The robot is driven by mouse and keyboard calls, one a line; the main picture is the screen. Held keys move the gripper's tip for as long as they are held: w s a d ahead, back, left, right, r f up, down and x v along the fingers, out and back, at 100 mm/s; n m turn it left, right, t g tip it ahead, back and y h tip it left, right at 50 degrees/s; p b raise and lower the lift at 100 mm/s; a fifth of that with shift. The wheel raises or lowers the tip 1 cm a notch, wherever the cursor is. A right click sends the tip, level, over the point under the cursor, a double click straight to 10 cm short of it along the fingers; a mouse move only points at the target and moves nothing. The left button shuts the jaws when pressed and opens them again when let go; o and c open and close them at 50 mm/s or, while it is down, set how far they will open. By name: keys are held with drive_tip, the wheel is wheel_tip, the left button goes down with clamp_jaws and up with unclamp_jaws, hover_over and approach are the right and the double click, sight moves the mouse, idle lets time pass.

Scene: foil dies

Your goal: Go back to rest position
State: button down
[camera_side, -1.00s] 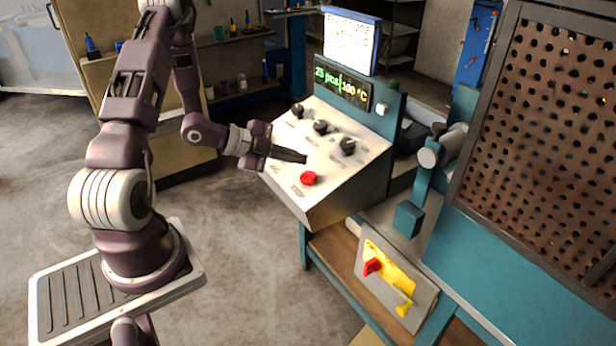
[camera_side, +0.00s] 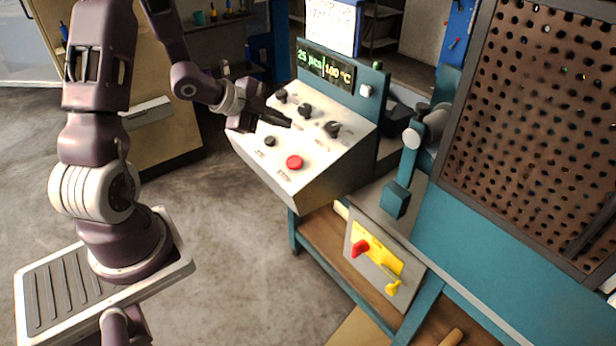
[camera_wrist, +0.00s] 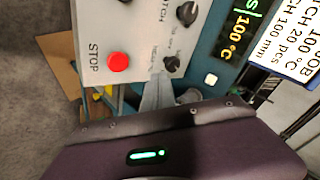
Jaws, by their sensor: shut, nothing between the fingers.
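My gripper (camera_side: 286,122) is shut and empty. In the side view its dark fingertips are over the upper middle of the sloping control panel (camera_side: 240,150), among the black knobs. I cannot tell the exact gap to the panel surface. The red STOP button (camera_side: 294,162) is in front of the fingertips and apart from them; it also shows in the wrist view (camera_wrist: 118,62). Black knobs (camera_side: 332,129) sit on the panel. The dark display (camera_side: 325,67) behind it reads 25 pcs and 100 °C. My arm is bent and reaches right toward the panel.
A white job sheet (camera_side: 331,25) stands above the display. A perforated brown guard (camera_side: 545,130) and a teal machine frame (camera_side: 480,240) fill the right. Below are a red switch (camera_side: 360,248) and a yellow handle (camera_side: 393,287). The floor between my base and the bench is clear.

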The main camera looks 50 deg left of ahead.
drive_tip(key=s+d+r+n+g+y, duration=0.1)
drive_tip(key=s+d+r+n+y, duration=0.2)
drive_tip(key=r, duration=0.4)
drive_tip(key=s+d+r+n+g+y, duration=0.1)
drive_tip(key=s+d+r+n+y, duration=0.15)
drive_tip(key=r+n, duration=0.35)
drive_tip(key=s+d+r+n+g+h, duration=0.1)
drive_tip(key=s+d+n+h, duration=0.1)
drive_tip(key=s+d, duration=0.5)
drive_tip(key=s+d+r+n+g+h, duration=0.1)
drive_tip(key=s+d+n+h, duration=0.1)
drive_tip(key=s+d, duration=0.4)
drive_tip(key=s, duration=0.5)
drive_tip(key=shift+s+d+r+g, duration=0.15)
drive_tip(key=shift+d+r+g, duration=0.05)
drive_tip(key=shift+d+g, duration=0.2)
drive_tip(key=shift+a+h, duration=0.1)
drive_tip(key=shift+h, duration=0.15)
